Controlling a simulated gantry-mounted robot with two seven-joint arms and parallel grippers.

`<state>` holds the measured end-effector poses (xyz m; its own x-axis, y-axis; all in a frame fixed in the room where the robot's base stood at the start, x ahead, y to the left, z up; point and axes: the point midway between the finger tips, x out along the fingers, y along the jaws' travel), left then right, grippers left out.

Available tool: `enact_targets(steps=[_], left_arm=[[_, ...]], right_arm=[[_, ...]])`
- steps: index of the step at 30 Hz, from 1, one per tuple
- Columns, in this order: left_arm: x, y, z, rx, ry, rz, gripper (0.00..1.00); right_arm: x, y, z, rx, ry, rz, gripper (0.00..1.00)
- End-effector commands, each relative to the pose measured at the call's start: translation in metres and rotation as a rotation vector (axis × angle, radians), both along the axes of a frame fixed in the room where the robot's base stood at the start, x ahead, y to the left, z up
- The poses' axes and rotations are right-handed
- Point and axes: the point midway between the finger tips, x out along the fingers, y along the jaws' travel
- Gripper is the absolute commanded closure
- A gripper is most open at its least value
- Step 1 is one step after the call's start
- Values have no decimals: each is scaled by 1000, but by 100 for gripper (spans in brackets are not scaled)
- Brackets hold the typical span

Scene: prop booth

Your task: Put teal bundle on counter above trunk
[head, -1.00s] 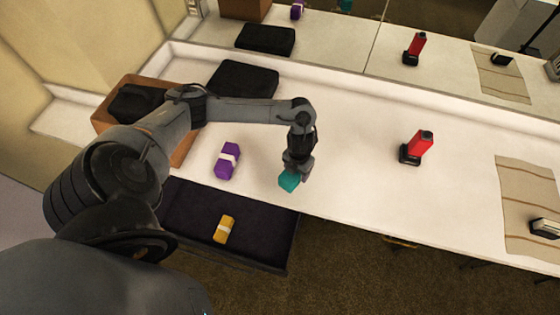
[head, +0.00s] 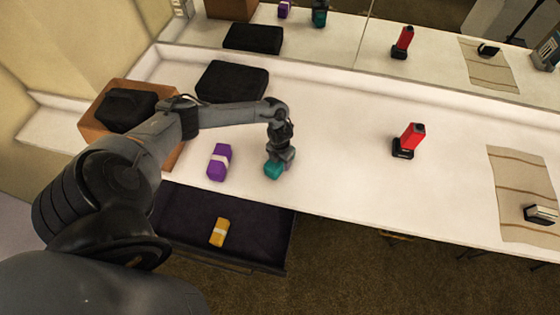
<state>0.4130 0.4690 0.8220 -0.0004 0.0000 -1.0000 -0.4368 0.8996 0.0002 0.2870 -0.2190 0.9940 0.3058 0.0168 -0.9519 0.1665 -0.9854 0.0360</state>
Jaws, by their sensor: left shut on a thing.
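The teal bundle (head: 273,171) is in my left gripper (head: 277,160), low over or on the white counter (head: 340,173), to the right of the purple bundle. My left gripper is shut on it, pointing down; I cannot tell whether the bundle touches the counter. The dark open trunk (head: 262,226) lies below the counter's front edge, with a yellow bundle (head: 219,232) inside. My right gripper is not in view.
A purple bundle (head: 219,162) with a pale band lies on the counter. A red-and-black tool (head: 409,141) stands further right. A striped cloth (head: 515,180) lies at far right. Folded black cloth (head: 232,82) and a wooden box (head: 93,108) are at left. A mirror runs behind.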

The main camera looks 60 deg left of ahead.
Motion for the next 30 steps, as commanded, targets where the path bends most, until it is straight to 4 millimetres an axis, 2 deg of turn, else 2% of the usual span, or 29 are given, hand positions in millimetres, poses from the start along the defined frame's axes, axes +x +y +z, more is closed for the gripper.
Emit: enact_targets(steps=[13, 14, 18, 30], left_arm=[[0, 0, -8, 1, -2, 0, 72], [0, 0, -7, 0, -1, 0, 31], [0, 0, -6, 0, -1, 0, 9], [0, 0, -2, 0, -1, 0, 8]], right_arm=[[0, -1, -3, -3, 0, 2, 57], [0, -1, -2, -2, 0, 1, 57], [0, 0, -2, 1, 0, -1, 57], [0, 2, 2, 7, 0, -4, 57]])
